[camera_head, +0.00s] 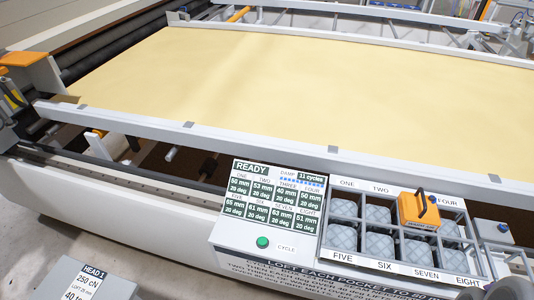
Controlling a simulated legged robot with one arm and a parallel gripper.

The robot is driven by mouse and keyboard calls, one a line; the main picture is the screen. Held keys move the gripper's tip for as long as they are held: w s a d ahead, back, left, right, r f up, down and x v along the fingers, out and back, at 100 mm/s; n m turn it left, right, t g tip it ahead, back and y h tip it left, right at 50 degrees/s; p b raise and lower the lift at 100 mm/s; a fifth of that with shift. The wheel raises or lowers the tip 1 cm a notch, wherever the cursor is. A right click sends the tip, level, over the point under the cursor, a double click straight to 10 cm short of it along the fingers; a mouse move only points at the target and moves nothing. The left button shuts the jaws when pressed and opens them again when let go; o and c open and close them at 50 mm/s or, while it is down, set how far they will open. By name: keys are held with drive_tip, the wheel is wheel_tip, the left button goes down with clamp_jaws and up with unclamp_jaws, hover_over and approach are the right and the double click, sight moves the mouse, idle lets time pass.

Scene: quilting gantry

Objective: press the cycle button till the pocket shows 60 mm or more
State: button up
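The green cycle button (263,242) sits on the white console front, left of the word CYCLE. Above it the display (272,193) reads READY and 11 cycles, with a mm and a degree figure for each pocket. THREE seems to read 40 mm; the small digits are hard to read. To the right is the pocket tray (323,237), with quilted grey pads in its compartments. An orange block (418,210) with a black handle sits over the THREE compartment and hides it. I cannot make out my gripper in this view.
A dark rounded part (510,289), possibly mine, shows at the lower right corner. A HEAD 1 box (95,281) stands at the lower left. The gantry's pale rail (265,143) and yellow cloth (290,85) lie behind the console. The space before the button looks clear.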

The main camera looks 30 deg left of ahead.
clamp_jaws()
idle(1.4)
